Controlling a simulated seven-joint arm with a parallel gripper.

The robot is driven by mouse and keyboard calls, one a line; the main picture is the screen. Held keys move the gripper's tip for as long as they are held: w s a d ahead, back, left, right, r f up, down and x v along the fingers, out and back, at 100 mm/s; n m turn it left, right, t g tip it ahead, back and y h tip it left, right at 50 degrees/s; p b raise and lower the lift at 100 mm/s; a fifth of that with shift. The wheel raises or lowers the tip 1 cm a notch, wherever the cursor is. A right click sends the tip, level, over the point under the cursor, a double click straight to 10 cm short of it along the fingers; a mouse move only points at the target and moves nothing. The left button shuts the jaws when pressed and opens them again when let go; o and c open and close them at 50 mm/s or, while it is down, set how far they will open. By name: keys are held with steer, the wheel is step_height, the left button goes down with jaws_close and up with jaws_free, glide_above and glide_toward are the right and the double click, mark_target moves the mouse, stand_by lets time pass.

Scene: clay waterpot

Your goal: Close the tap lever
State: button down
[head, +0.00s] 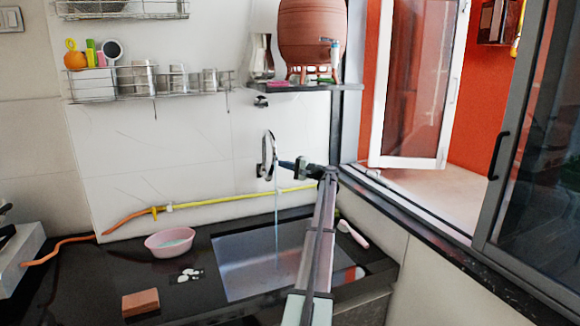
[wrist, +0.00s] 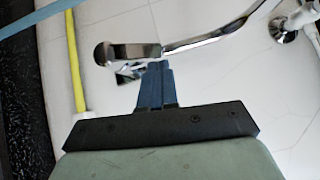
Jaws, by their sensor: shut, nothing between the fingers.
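The chrome tap (head: 268,145) is on the wall above the sink, with a thin stream of water (head: 277,225) falling from it. In the wrist view, its curved chrome pipe (wrist: 215,32) runs to the upper right. A flat, blunt-ended chrome piece (wrist: 125,52) lies just beyond my fingertips; it may be the lever, but I cannot tell for sure. My gripper (head: 283,163) is beside the tap, on its right. In the wrist view, its blue fingers (wrist: 154,64) are together and empty, with tips very close to the chrome; contact is unclear.
The sink (head: 240,275) lies below. A yellow hose (head: 220,199) runs along the wall. A pink bowl (head: 170,242) and a brown sponge (head: 141,302) stand on the dark counter. A clay pot (head: 312,38) sits on the shelf above; the window (head: 412,80) is at right.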

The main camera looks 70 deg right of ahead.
steer(key=shift+a, duration=0.1)
stand_by(0.3)
steer(key=shift+w+a+r+n+g, duration=0.85)
steer(key=shift+w+n+g, duration=0.05)
steer(key=shift+d, duration=0.1)
steer(key=s+d+r, duration=0.1)
steer(key=s+d, duration=0.1)
steer(key=s, duration=1)
steer(key=shift+d+r, duration=0.15)
steer(key=shift+r, duration=0.2)
steer(key=c, duration=1.6)
jaws_free()
steer(key=shift+s, duration=0.4)
steer(key=o, duration=1.6)
